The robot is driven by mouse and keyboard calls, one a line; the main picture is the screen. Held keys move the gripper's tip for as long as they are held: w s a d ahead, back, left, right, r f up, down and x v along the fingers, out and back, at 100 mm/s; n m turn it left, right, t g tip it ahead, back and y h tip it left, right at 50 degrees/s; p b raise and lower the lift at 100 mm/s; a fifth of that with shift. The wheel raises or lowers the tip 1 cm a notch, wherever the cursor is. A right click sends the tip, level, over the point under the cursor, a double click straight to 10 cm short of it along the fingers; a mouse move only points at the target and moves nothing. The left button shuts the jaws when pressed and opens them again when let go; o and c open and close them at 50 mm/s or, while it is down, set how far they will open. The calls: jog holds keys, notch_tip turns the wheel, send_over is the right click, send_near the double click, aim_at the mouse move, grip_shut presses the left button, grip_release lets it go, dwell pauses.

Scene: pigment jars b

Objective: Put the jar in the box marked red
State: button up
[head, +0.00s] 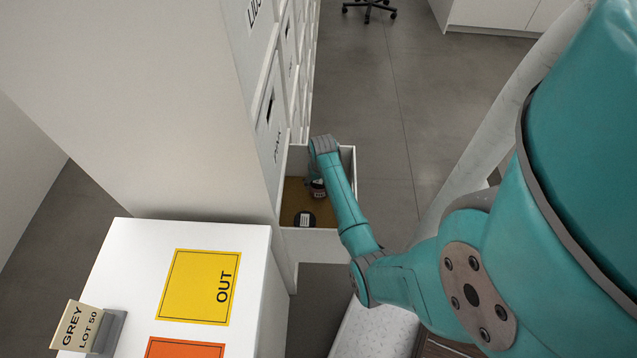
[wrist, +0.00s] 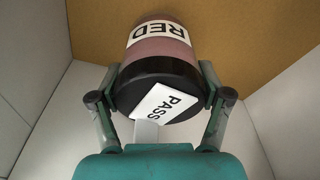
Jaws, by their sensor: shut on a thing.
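A jar (wrist: 158,55) with dull pink contents, a black lid and a white label reading RED is between the fingers of my gripper (wrist: 160,97) in the wrist view. The fingers are shut on the sides of its lid. A white tag reading PASS lies on the lid. In the head view this jar (head: 318,190) is inside an open white drawer (head: 347,160) with a tan floor, partly hidden by my gripper (head: 316,178). I cannot tell whether it touches the floor. No box marked red is readable in view.
A second black-lidded jar (head: 305,219) with a white tag stands in the drawer's near part. The white cabinet (head: 150,90) rises at left. A white top (head: 125,255) carries a yellow OUT square (head: 195,285), an orange square (head: 185,349) and a GREY LOT 50 sign (head: 78,325).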

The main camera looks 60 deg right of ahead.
jog(key=shift+f, duration=0.25)
jog(key=shift+f, duration=0.1)
jog(key=o, duration=1.2)
jog(key=r, duration=0.4)
jog(key=s+a+r, duration=0.1)
jog(key=r, duration=0.7)
jog(key=shift+s+a, duration=0.15)
